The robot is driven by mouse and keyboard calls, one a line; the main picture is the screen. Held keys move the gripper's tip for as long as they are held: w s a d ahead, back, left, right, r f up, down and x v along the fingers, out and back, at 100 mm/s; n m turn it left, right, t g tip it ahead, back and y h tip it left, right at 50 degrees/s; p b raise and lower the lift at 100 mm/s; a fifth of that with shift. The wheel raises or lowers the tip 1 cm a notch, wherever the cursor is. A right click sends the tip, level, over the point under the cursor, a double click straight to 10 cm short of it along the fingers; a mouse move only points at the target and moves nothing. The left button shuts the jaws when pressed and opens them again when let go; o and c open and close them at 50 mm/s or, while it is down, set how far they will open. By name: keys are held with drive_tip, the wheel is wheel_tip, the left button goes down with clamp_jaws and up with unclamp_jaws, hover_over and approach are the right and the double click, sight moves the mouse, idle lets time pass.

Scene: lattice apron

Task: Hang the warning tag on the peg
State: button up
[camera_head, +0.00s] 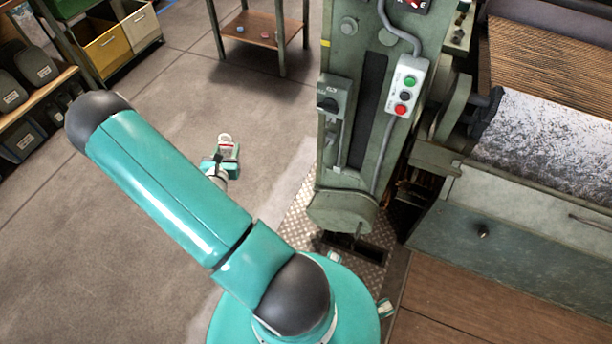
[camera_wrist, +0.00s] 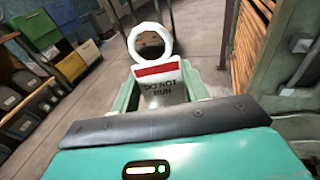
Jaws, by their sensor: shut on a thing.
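The warning tag (camera_wrist: 160,82) is white with a red band and the words "DO NOT RUN". A white ring stands at its top. In the wrist view my gripper (camera_wrist: 165,98) is shut on the tag's lower part, with one green finger on each side and the ring pointing away. In the head view the tag (camera_head: 225,146) is small, held up by my gripper (camera_head: 222,163) above the grey floor, left of the machine. I cannot make out the peg for certain in either view.
A green machine column (camera_head: 347,130) stands right of my gripper, with a button box (camera_head: 407,85) and a roller (camera_head: 550,140) beyond. A low wooden table (camera_head: 258,30) stands at the back. Shelves with bins (camera_head: 100,45) line the left. The floor between is clear.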

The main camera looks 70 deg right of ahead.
drive_tip(key=s+d+f+m+g, duration=0.2)
drive_tip(key=s+d+f+g, duration=0.15)
drive_tip(key=s, duration=0.55)
drive_tip(key=s+d+f+m+g+y, duration=0.1)
drive_tip(key=s+d+f+m+g, duration=0.15)
drive_tip(key=s+f, duration=0.4)
drive_tip(key=s+d+f+m+g, duration=0.2)
drive_tip(key=s+f+g, duration=0.15)
drive_tip(key=s, duration=0.65)
drive_tip(key=d, duration=0.6)
drive_tip(key=shift+s+d+r, duration=0.2)
drive_tip(key=shift+s+d, duration=0.1)
drive_tip(key=shift+s, duration=0.15)
drive_tip(key=shift+d, duration=0.15)
drive_tip(key=shift+d, duration=0.35)
drive_tip(key=shift+d, duration=0.35)
drive_tip(key=shift+s+d, duration=0.1)
drive_tip(key=shift+d, duration=0.2)
drive_tip(key=shift+d, duration=0.35)
